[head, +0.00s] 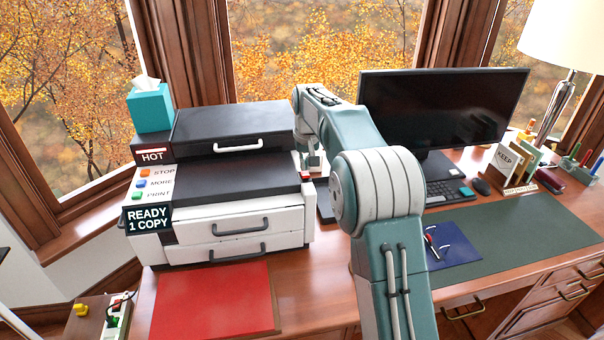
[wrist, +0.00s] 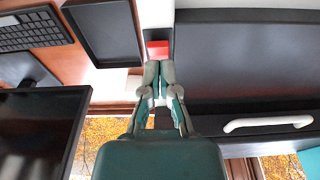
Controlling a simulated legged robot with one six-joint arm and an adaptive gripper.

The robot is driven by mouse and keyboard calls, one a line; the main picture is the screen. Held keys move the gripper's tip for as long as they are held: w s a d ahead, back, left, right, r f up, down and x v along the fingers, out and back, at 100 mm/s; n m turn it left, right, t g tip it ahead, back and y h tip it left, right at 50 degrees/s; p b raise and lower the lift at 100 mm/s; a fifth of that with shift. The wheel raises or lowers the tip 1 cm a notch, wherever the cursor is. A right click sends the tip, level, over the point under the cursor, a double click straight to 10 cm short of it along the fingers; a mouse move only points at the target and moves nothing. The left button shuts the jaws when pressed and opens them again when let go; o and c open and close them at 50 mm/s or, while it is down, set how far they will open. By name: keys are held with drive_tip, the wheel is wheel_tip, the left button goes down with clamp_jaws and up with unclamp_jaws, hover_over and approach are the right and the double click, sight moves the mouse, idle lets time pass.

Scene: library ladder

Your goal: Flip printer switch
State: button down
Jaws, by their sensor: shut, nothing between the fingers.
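The printer (head: 240,180) is a white and black machine on the left of the desk. A red switch (wrist: 157,48) sits on a pale strip at the printer's side in the wrist view. It shows as a small red spot (head: 305,176) at the printer's right side in the head view. My gripper (wrist: 153,66) is shut and empty. Its fingertips are right at the near edge of the red switch in the wrist view; I cannot tell whether they touch it. In the head view my gripper (head: 312,160) is small and partly hidden by my arm.
The printer has a READY 1 COPY display (head: 147,219), coloured buttons and a white lid handle (wrist: 265,122). A teal tissue box (head: 150,108) stands on the HOT block. The monitor (head: 440,110) and keyboard (wrist: 35,28) are beside my arm. A black tray (wrist: 103,35) lies close by.

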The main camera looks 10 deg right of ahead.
sight(305, 175)
drive_tip(key=shift+f, duration=1.05)
idle(0.5)
drive_tip(key=shift+r, duration=3.5)
drive_tip(key=shift+r, duration=0.1)
drive_tip(key=s+r+t, duration=0.1)
drive_tip(key=s+r, duration=0.3)
drive_tip(key=s, duration=0.6)
drive_tip(key=s+r+t, duration=0.1)
drive_tip(key=s+r, duration=0.4)
drive_tip(key=s, duration=0.6)
drive_tip(key=s+f+t, duration=0.1)
drive_tip(key=s+f, duration=0.3)
drive_tip(key=s, duration=0.6)
drive_tip(key=s+f, duration=0.4)
drive_tip(key=s, duration=0.6)
drive_tip(key=shift+f+t, duration=0.2)
drive_tip(key=shift+t, duration=0.2)
